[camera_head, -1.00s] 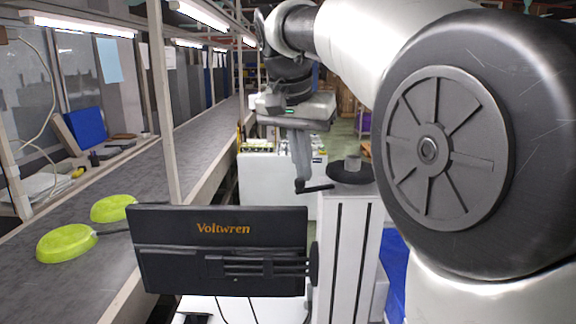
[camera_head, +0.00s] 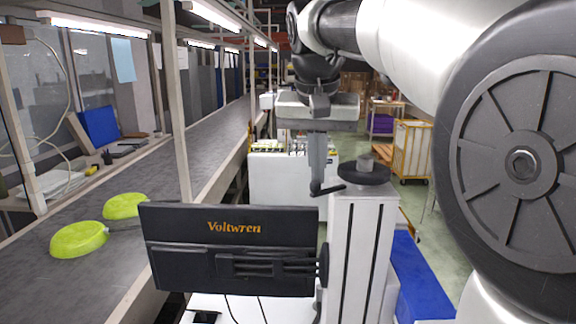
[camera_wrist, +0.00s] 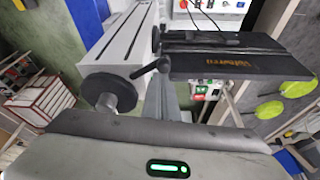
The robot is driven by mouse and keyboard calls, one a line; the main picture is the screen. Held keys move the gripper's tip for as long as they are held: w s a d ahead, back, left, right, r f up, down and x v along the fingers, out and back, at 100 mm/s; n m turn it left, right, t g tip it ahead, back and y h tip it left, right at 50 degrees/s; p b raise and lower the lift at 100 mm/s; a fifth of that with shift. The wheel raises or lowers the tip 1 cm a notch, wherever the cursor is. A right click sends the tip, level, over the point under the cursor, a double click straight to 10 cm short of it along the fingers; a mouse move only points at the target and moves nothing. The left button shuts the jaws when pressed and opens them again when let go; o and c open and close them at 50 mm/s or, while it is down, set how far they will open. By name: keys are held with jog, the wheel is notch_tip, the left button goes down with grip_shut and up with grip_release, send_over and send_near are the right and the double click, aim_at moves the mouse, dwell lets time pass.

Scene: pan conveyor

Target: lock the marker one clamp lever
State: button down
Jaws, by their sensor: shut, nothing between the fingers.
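The marker unit is a dark box lettered "Voltwren" (camera_head: 234,227), beside a pale slotted column (camera_head: 360,245) topped by a round black handwheel (camera_head: 364,173). A black clamp lever with a knobbed end (camera_head: 328,188) sits between box and column, roughly level. It also shows in the wrist view (camera_wrist: 150,68). My gripper (camera_head: 317,180) points down, shut and empty, its fingertips close to the lever's knobbed end. I cannot tell whether they touch. In the wrist view the grey fingers reach toward the lever beside the column.
A grey conveyor (camera_head: 200,160) runs along the left, with two lime-green pans (camera_head: 80,239) (camera_head: 125,206) on it. A white cabinet (camera_head: 285,185) stands behind the gripper. A yellow-framed cart (camera_head: 412,150) stands at the back right. An upright post (camera_head: 178,110) rises beside the conveyor.

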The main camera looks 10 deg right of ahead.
aim_at(327, 190)
jog(key=s+n, duration=0.1)
jog(key=n, duration=0.1)
jog(key=s+d+n+y, duration=0.1)
jog(key=n, duration=0.1)
jog(key=shift+n+y, duration=0.3)
jog(key=n, duration=0.2)
jog(key=s+d+n+y+p, duration=0.1)
jog(key=n, duration=0.1)
jog(key=shift+s+d, duration=0.2)
jog(key=shift+w+p, duration=0.55)
jog(key=shift+w, duration=0.3)
jog(key=p+v, duration=0.2)
jog(key=v, duration=1.5)
jog(key=shift+d+r, duration=0.2)
jog(key=shift+d, duration=0.1)
jog(key=shift+s, duration=0.1)
